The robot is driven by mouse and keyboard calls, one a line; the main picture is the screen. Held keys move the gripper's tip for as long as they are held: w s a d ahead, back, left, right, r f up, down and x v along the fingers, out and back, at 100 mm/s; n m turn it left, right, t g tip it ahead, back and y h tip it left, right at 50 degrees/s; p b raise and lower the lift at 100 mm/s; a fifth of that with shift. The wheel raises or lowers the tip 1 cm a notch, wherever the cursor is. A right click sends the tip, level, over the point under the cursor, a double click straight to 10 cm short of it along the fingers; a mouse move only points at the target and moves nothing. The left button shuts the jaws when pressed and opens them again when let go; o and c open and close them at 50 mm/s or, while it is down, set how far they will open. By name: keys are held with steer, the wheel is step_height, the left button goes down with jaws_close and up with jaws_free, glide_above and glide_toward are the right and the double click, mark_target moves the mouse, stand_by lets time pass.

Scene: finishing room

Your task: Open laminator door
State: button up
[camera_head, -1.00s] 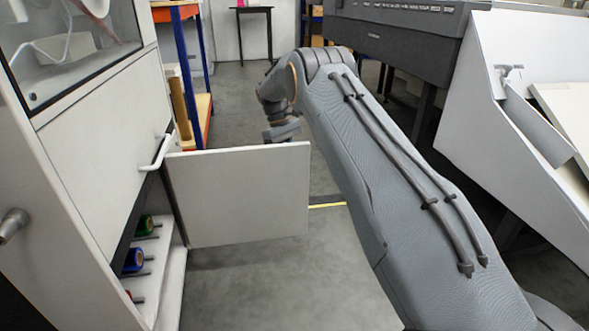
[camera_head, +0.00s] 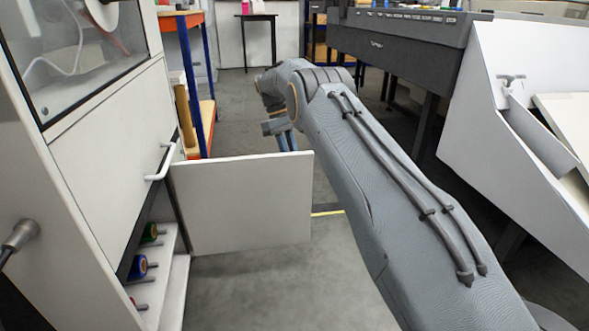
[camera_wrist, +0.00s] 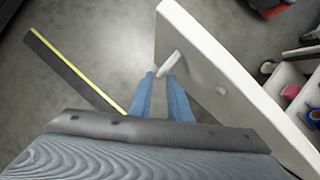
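The laminator door (camera_head: 245,205) is a white panel that stands swung out from the lower part of the white cabinet (camera_head: 105,150) at the left. In the wrist view the door (camera_wrist: 235,80) runs down the right side, with a short pale handle (camera_wrist: 170,63) on its face. My gripper (camera_head: 286,142) is on the far side of the door, at its top right, partly hidden by it. In the wrist view its two blue fingers (camera_wrist: 161,75) are apart, with the handle's end at their tips. I cannot tell whether they touch it.
The cabinet's open bay holds several coloured rolls (camera_head: 138,266). A white bar handle (camera_head: 161,163) is above it. A blue and orange shelf (camera_head: 200,90) stands behind. A large dark machine (camera_head: 400,45) and white unit (camera_head: 530,120) are at the right. The floor (camera_head: 240,290) before the door is clear.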

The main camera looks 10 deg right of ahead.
steer(key=shift+v, duration=1)
